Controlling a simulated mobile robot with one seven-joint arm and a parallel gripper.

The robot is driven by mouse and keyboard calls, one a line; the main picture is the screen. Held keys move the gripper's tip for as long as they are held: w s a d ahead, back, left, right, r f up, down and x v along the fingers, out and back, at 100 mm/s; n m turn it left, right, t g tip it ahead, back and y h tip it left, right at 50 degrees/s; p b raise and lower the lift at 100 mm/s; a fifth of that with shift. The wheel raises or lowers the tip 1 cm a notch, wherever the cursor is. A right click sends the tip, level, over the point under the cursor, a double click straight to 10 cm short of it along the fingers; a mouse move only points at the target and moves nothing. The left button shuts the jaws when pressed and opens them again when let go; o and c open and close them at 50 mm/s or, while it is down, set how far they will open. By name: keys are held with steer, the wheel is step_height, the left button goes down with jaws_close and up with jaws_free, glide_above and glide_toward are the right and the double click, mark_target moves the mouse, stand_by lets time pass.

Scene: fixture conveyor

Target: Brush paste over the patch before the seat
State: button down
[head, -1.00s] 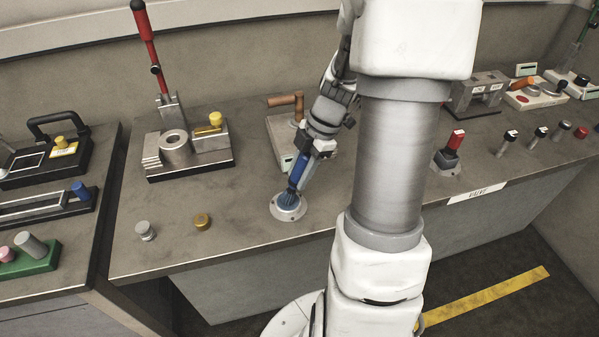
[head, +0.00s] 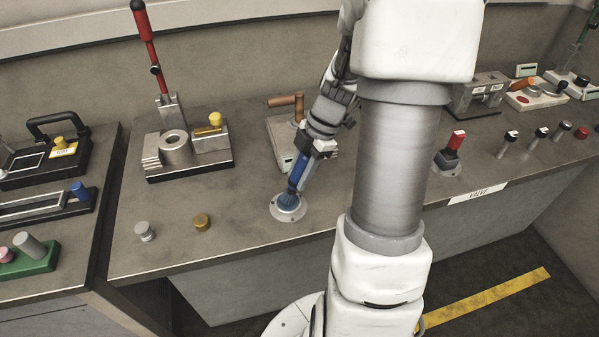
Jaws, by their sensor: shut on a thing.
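My gripper (head: 316,152) is shut on a blue brush (head: 299,174) in the middle of the bench. The brush is tilted, with its bristles pointing down onto a round metal pot or flange (head: 288,209) near the bench's front edge. The bristle tip seems to be in or on the middle of this round piece; contact and any paste are too small to tell. A fixture with a bored metal seat (head: 174,145), a yellow knob and a tall red lever stands to the left. I cannot make out which surface is the patch.
A grey knob (head: 145,231) and a brass knob (head: 202,222) stand at the front left. A plate with an orange handle (head: 286,100) is partly behind my arm. A red-topped switch (head: 453,146) is to the right. The bench between the seat fixture and the brass knob is clear.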

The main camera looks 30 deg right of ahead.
mark_target(300, 158)
steer(key=shift+r+p, duration=1.85)
steer(key=shift+r, duration=1.65)
steer(key=shift+s, duration=0.1)
